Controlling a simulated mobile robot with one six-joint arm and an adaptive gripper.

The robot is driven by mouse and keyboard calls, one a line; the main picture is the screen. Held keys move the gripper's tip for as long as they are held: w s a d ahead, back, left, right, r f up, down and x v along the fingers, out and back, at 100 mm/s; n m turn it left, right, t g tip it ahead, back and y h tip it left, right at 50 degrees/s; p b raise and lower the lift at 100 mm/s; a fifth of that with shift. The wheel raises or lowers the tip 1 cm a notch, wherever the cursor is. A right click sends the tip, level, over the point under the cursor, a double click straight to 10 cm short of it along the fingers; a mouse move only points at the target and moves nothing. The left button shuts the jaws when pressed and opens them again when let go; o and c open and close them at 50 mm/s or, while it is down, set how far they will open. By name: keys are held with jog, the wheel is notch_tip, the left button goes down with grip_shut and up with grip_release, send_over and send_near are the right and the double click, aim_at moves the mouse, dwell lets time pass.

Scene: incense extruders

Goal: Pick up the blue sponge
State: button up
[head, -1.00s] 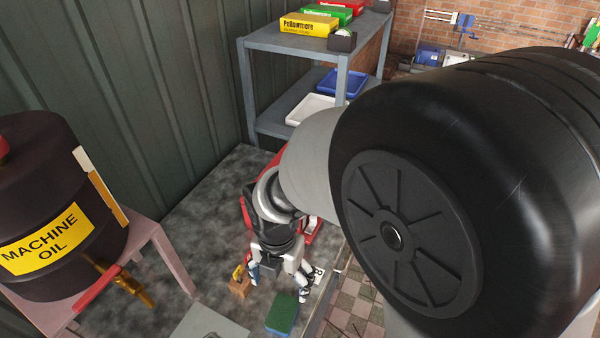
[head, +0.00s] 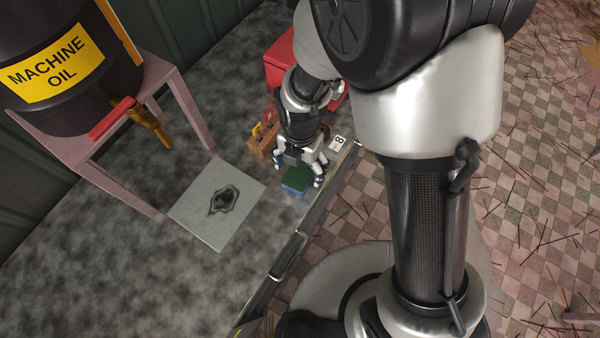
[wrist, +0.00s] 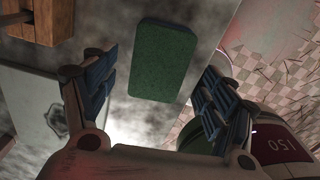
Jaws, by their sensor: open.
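The sponge (head: 296,181), with a green top and a blue lower part, lies on the mottled grey surface near its edge strip. In the wrist view, its green face (wrist: 163,60) lies beyond and between the two finger pads, with a visible gap on each side. My gripper (head: 299,170) is open and empty, fingers spread to either side of the sponge in the head view. I cannot tell the exact height of the fingertips over it.
A pale plate with a dark stain (head: 190,212) lies to the left. A wooden block (head: 262,143), a card marked 8 (head: 338,143) and a red box (head: 283,62) are near my gripper. A machine oil drum (head: 30,105) stands on a pink stand (head: 185,105).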

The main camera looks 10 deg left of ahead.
aim_at(300, 172)
notch_tip(300, 172, down, 3)
jog(key=shift+a+f+b, duration=0.1)
jog(key=shift+b, duration=0.3)
jog(key=c, duration=0.8)
